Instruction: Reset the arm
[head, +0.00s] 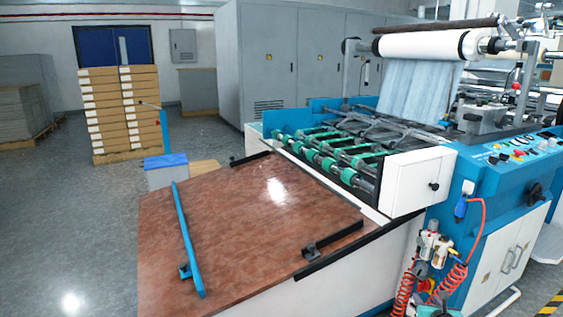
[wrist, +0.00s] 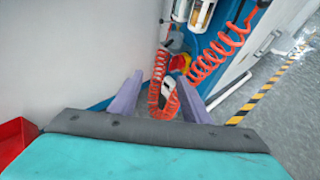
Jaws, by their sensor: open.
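My gripper (wrist: 160,100) shows in the wrist view. Its two purple-grey fingers stand apart, and I see nothing held between them. Beyond the fingers hang red coiled air hoses (wrist: 213,56) on the blue side of the laminating machine. How far the hoses are from the fingertips I cannot tell. My gripper does not show clearly in the head view.
The laminating machine (head: 400,188) fills the right of the head view, with a brown table (head: 255,215) in front bearing a blue bar (head: 188,238). Stacked boxes (head: 123,112) stand at back left. Grey floor (head: 75,220) on the left is clear.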

